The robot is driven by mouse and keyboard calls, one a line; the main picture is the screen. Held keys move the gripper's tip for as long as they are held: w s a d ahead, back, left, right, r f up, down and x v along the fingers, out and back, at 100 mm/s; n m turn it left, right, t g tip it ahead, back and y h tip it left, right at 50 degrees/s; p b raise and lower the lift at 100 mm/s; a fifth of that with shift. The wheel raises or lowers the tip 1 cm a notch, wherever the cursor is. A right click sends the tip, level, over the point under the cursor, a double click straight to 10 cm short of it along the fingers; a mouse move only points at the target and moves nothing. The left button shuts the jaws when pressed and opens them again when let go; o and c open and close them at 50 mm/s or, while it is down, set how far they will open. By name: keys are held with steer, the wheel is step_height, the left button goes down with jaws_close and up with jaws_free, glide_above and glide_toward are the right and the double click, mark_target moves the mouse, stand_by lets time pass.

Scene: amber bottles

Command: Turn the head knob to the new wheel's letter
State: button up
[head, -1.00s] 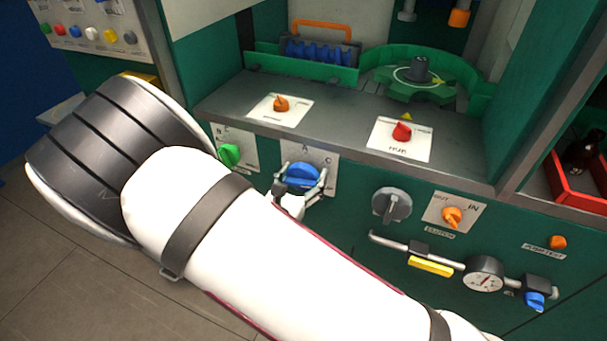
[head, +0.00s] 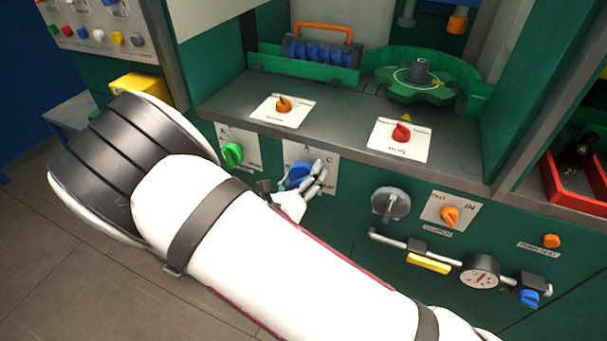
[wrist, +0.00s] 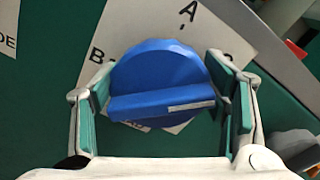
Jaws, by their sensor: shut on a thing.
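The blue knob (head: 298,173) sits on a white letter plate (head: 331,172) on the green front panel. In the wrist view the knob (wrist: 155,70) is a round disc with a raised bar. A white line marks the bar's right end, pointing to the right. The letter A shows above the knob and B at its left; the right side is partly hidden by a finger. My gripper (head: 294,184) is at the knob. In the wrist view its fingers (wrist: 163,103) stand on both sides of the knob, shut on it.
A green knob (head: 232,154) is left of the blue one; a grey knob (head: 390,204) and orange clutch knob (head: 450,216) are right. Above, a shelf holds orange (head: 284,104) and red (head: 401,132) knobs and a green toothed wheel (head: 414,84). A gauge (head: 480,271) is lower right.

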stand_by(0.3)
steer(key=o, duration=1.2)
steer(key=shift+s, duration=0.1)
steer(key=v, duration=1.1)
steer(key=shift+s+a, duration=0.15)
steer(key=shift+s, duration=0.25)
